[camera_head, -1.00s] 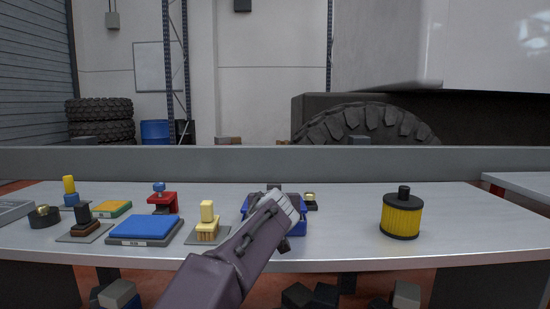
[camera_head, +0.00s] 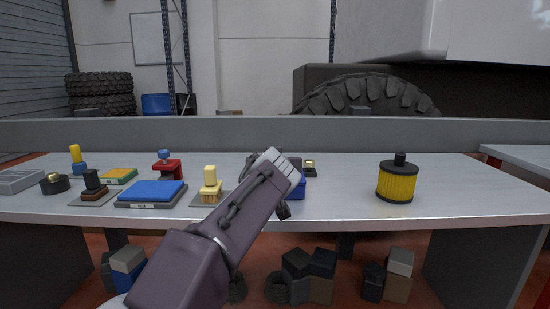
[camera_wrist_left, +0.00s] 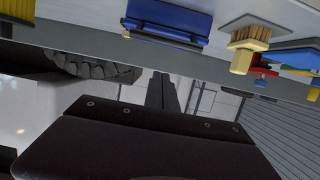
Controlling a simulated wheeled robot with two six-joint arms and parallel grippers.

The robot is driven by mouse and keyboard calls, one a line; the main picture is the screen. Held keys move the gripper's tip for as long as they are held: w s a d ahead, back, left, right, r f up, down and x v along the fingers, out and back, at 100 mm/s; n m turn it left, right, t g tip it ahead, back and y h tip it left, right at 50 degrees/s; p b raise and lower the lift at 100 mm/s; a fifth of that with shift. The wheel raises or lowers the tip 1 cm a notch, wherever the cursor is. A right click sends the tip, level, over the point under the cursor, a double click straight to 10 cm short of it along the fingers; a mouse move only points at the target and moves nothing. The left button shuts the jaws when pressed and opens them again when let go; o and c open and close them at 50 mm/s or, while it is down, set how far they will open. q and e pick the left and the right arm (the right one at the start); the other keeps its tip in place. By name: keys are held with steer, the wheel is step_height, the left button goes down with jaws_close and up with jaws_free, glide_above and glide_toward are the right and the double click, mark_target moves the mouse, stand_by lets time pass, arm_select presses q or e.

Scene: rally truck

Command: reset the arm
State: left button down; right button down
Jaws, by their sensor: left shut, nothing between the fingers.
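My left arm (camera_head: 215,235) reaches up from the bottom of the head view, in front of the table. Its wrist end covers much of a blue bin (camera_head: 300,187), and its fingers cannot be made out there. In the left wrist view my left gripper (camera_wrist_left: 162,92) shows as a dark narrow shape, shut and empty. That view is upside down, with the blue bin (camera_wrist_left: 168,20) at the top, apart from the fingers. My right gripper is not in view.
The table (camera_head: 340,195) holds a yellow filter (camera_head: 397,182) at right. At left are a yellow-handled brush (camera_head: 210,183), a blue pad (camera_head: 152,194), a red item (camera_head: 167,167) and several small stamps. Dark blocks (camera_head: 308,270) lie below. The table between bin and filter is clear.

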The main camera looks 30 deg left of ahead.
arm_select(q)
steer(key=s+d, duration=0.2)
steer(key=s, duration=0.3)
steer(key=shift+d+f, duration=0.1)
steer(key=shift+d, duration=0.3)
steer(key=d+f+m+g+h+p, duration=0.1)
steer(key=d+f+g+h, duration=0.15)
steer(key=f, duration=1.05)
steer(key=d+f+m+g+h+p, duration=0.15)
steer(key=d+f+g, duration=0.25)
steer(key=f, duration=0.8)
steer(key=s+d+f+m+g+h, duration=0.1)
steer(key=s+d+f+g+h, duration=0.2)
steer(key=s+f, duration=0.55)
steer(key=s+d+f+m+g+h, duration=0.15)
steer(key=s+d+f, duration=0.25)
steer(key=s+f, duration=0.45)
step_height(320, 180, up, 39)
steer(key=m+p, duration=0.1)
steer(key=p, duration=3.6)
steer(key=shift+w+d+f+y, duration=0.15)
steer(key=shift+w+d+y, duration=0.05)
steer(key=shift+w+y, duration=0.2)
